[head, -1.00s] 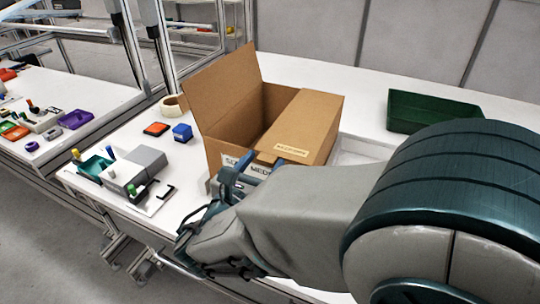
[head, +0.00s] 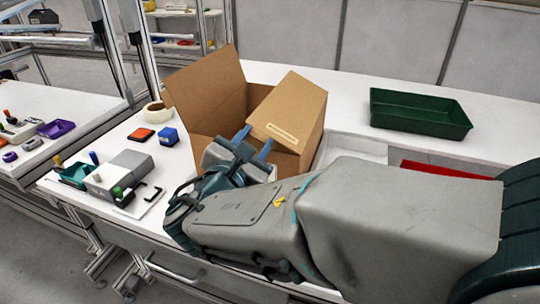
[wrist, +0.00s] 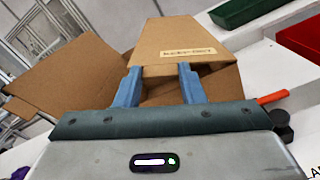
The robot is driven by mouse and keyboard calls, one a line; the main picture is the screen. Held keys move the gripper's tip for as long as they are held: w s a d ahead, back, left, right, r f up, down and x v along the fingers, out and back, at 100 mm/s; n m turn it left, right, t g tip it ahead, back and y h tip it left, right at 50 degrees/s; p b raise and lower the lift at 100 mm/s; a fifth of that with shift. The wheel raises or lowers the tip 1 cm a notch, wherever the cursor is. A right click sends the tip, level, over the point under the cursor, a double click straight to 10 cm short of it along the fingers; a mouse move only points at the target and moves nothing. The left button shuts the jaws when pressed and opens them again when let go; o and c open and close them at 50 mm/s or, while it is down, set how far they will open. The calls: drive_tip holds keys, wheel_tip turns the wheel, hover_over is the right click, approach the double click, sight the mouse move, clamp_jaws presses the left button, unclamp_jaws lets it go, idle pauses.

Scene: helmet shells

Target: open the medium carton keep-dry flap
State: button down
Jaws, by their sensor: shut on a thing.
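The medium carton (head: 205,92) is a brown cardboard box on the white bench, and one flap stands up at its left. The keep-dry flap (head: 290,105) with its pale label slopes over the right part of the opening. It also shows in the wrist view (wrist: 180,32), with the label upright to read. My gripper (head: 254,141) is at the flap's near edge, its blue fingers (wrist: 160,70) on either side of a narrow part of it. It is shut on the flap. My wrist hides most of the carton's front.
A green tray (head: 420,125) and a red tray (head: 445,170) are at the right. A tape roll (head: 157,112), an orange block (head: 141,134), a blue block (head: 168,137) and a grey fixture (head: 125,168) are left of the carton.

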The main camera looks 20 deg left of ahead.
drive_tip(key=d+r+m+b, duration=0.1)
drive_tip(key=m+b, duration=0.2)
drive_tip(key=shift+w+d+r, duration=0.1)
drive_tip(key=shift+d+r, duration=0.1)
drive_tip(key=d+r+m+b, duration=0.3)
drive_tip(key=d+m+b, duration=0.6)
drive_tip(key=m+b, duration=0.4)
drive_tip(key=b, duration=0.5)
drive_tip(key=shift+w+d+r+b, duration=0.15)
drive_tip(key=shift+d+b, duration=0.1)
drive_tip(key=shift+b, duration=0.05)
drive_tip(key=c, duration=0.9)
unclamp_jaws()
